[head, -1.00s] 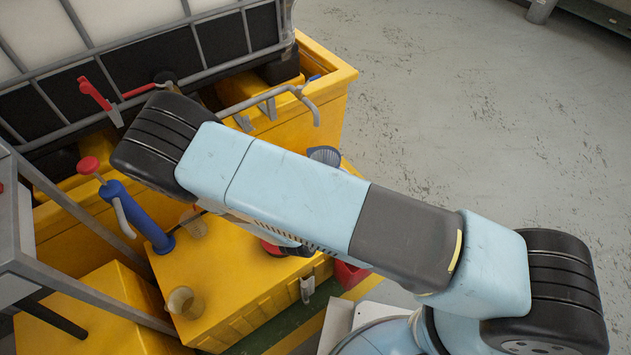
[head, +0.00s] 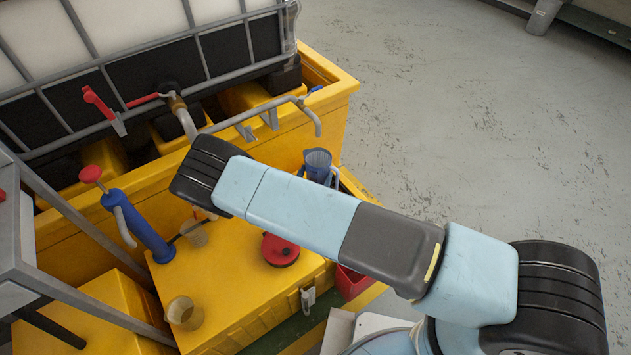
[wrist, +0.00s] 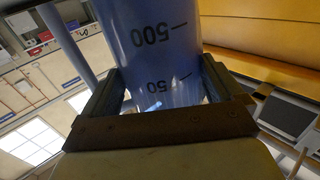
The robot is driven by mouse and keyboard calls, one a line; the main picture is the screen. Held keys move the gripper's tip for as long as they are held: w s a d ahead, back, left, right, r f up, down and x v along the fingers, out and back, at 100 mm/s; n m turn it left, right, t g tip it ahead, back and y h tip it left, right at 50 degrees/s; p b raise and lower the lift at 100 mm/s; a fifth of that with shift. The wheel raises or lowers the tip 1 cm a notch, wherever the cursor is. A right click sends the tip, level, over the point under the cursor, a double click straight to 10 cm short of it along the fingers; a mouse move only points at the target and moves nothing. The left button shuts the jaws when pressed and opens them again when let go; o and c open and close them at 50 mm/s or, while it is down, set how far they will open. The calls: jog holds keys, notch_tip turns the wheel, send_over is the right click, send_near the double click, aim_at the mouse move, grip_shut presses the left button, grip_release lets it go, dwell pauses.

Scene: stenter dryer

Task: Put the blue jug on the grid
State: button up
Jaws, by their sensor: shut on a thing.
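The blue jug (head: 318,160) shows in the head view just beyond my forearm, in front of the large yellow tub. My arm hides its lower part there. The gripper is hidden by my arm in the head view. What lies directly under the jug is hidden. I cannot make out the grid for certain in either view.
A caged white tank stands in the yellow tub (head: 250,155), with a pipe (head: 270,108) reaching over its rim. A yellow box (head: 225,290) bears a red round item (head: 280,250), a blue hand pump (head: 138,225) and a clear beaker (head: 184,313). Grey floor at right is clear.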

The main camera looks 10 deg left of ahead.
jog(key=shift+w+f, duration=0.1)
jog(key=shift+f, duration=1.5)
jog(key=o, duration=1.3)
jog(key=shift+f, duration=0.1)
jog(key=s, duration=0.7)
jog(key=shift+s+a, duration=0.2)
jog(key=shift+s, duration=0.15)
